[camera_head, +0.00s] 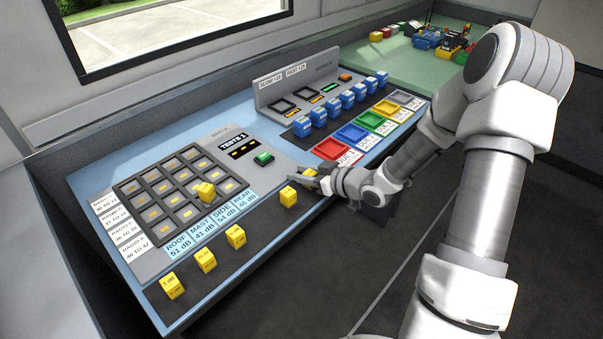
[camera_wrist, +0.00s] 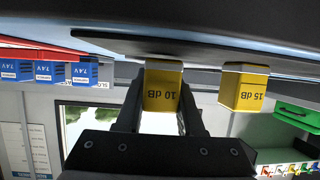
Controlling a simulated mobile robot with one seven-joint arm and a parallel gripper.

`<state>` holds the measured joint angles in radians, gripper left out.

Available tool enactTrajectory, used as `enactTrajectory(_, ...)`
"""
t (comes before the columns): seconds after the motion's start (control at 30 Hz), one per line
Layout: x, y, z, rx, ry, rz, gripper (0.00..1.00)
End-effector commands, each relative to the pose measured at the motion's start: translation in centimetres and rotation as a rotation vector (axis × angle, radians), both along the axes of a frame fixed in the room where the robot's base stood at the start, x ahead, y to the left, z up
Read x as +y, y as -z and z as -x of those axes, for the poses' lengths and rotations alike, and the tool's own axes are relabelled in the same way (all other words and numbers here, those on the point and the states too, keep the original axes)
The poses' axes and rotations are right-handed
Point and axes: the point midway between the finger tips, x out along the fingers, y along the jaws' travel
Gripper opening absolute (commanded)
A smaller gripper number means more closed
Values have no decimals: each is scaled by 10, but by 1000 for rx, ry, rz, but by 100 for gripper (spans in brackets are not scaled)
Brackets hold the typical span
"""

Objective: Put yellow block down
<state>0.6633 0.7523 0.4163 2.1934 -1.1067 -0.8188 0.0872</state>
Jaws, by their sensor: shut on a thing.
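My gripper (camera_head: 314,180) is at the front edge of the console, right of the dark strip's middle. It is shut on a yellow block marked 10 dB (camera_wrist: 163,88), which shows between the two fingers in the upside-down wrist view. In the head view this block (camera_head: 309,173) is partly hidden by the fingers. It is at or very close to the dark strip (camera_head: 262,225); I cannot tell whether it touches. A yellow block marked 15 dB (camera_wrist: 244,90) stands beside it, apart from the fingers; it also shows in the head view (camera_head: 288,196).
Several more yellow blocks (camera_head: 205,260) stand along the strip to the left. One yellow block (camera_head: 206,191) sits on the dark slot grid (camera_head: 155,217). Blue blocks (camera_head: 333,107) stand in a row behind coloured trays (camera_head: 330,149). A green button (camera_head: 263,158) is nearby.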

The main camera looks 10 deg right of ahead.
Motion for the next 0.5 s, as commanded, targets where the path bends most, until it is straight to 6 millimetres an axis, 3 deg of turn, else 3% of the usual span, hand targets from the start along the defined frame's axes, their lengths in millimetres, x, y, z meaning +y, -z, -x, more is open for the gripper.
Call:
enactTrajectory(0.17, 0, 6, 0, 0, 0, 0, 0)
enactTrajectory(0.2, 0, 4, 0, 0, 0, 0, 44)
enactTrajectory(0.33, 0, 4, 0, 0, 0, 0, 67)
enactTrajectory(0.5, 0, 4, 0, 0, 0, 0, 67)
